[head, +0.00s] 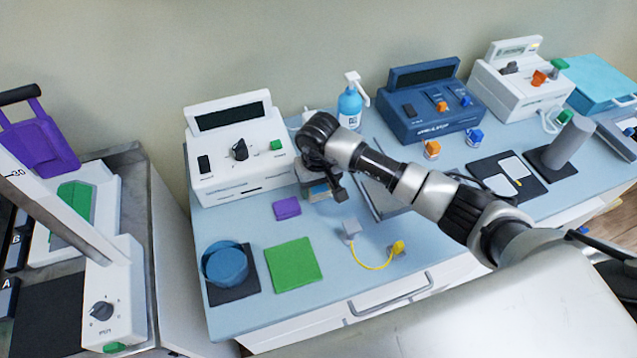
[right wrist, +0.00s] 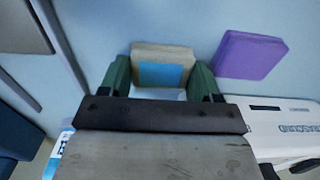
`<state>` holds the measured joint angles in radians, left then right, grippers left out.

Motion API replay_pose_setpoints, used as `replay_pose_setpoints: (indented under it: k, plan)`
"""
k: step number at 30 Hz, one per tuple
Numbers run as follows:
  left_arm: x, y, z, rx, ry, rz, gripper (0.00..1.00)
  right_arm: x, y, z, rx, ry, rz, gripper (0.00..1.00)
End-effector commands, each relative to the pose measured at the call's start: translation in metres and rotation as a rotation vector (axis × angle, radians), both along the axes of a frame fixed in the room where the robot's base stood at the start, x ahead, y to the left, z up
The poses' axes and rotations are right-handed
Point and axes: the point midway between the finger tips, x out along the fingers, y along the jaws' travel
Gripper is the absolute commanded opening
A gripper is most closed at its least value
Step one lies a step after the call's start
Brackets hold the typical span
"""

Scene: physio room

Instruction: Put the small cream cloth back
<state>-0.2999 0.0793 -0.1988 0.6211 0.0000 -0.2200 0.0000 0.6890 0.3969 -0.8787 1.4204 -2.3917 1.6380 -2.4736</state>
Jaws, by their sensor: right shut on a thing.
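The small cream cloth (right wrist: 138,70) is a folded beige square with a blue patch, between the green fingers of my right gripper (right wrist: 160,82) in the right wrist view. In the head view my right gripper (head: 322,188) is low over the pale blue table top (head: 340,290), in front of the white console, and mostly hides the cloth. The gripper is shut on the cloth. I cannot tell whether the cloth touches the table. My left gripper is not in view.
A purple pad (head: 286,208) lies close to the left of the gripper, and a green cloth (head: 293,263) nearer the front. The white console (head: 232,148) stands behind. A grey block with a yellow cable (head: 372,266) lies front right. A blue bottle (head: 350,108) stands behind.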

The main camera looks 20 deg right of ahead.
Motion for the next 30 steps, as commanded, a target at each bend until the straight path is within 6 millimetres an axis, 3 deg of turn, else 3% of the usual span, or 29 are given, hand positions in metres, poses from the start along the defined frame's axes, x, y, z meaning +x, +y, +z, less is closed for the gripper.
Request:
replay_pose_setpoints:
  k: [3, 4, 8, 20, 30]
  plan:
    - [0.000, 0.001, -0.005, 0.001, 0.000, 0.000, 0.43, 0.000, 0.000, -0.004, -0.001, -0.001, 0.000, 0.44]
    - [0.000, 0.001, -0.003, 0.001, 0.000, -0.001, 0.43, 0.000, 0.000, -0.002, 0.000, -0.001, 0.000, 0.67]
    - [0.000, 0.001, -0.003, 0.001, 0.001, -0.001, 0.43, 0.000, 0.000, -0.002, 0.000, 0.000, 0.000, 0.87]
    - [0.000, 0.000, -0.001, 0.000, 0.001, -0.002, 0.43, 0.001, 0.000, 0.004, 0.000, -0.002, 0.001, 0.88]
    - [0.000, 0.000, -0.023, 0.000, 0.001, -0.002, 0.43, 0.001, -0.001, 0.071, -0.002, -0.006, 0.002, 0.88]
